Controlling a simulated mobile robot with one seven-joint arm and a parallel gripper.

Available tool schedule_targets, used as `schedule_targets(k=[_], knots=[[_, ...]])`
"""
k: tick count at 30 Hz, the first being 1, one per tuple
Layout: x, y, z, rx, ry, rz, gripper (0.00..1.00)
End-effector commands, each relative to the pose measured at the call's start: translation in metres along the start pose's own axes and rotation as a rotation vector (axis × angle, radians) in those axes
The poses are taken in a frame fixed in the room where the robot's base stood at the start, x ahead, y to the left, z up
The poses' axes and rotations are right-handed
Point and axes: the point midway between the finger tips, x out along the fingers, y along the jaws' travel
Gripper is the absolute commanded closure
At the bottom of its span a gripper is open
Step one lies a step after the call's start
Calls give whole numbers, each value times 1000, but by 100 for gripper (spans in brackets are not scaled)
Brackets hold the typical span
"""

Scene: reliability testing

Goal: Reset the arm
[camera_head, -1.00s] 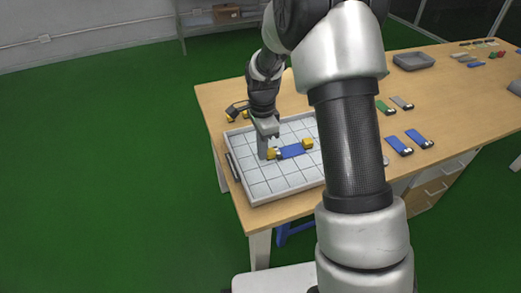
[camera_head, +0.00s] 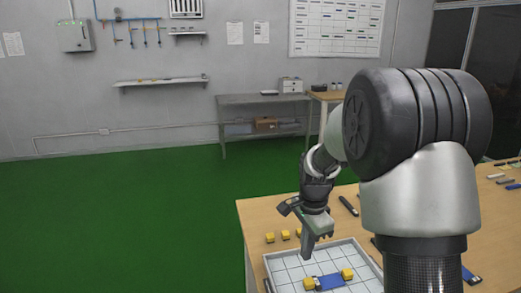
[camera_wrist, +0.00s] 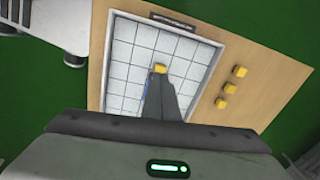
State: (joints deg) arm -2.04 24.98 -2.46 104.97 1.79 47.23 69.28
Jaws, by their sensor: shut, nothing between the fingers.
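My arm reaches over the wooden table (camera_head: 252,222) from the right in the head view. My gripper (camera_head: 306,256) points down above the back-left part of a white gridded tray (camera_head: 282,277). It is shut and empty, and it also shows in the wrist view (camera_wrist: 163,82). A blue piece with yellow blocks at its ends (camera_head: 329,281) lies in the tray, apart from the fingers in the head view. In the wrist view one yellow block (camera_wrist: 160,68) shows just beyond the fingertips, and the fingers hide most of the blue piece.
Several small yellow blocks (camera_head: 270,237) stand on the table behind the tray. A dark tool (camera_head: 348,205) lies further back. Small parts (camera_head: 497,177) lie at the far right. A grey bench (camera_head: 262,101) stands by the wall. Green floor is clear on the left.

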Motion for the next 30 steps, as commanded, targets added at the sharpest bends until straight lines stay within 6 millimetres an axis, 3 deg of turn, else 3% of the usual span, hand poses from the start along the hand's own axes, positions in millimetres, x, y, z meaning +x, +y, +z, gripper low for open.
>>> schedule_targets(k=[1, 6, 15, 21, 30], knots=[[-23, 7, 2, -54, 8, -28, 100], [-84, 39, 14, -281, 45, -103, 100], [-158, 114, 41, -682, 156, -208, 100], [-182, 163, 57, -928, 253, -250, 100], [-189, 213, 74, -1186, 378, -270, 100]])
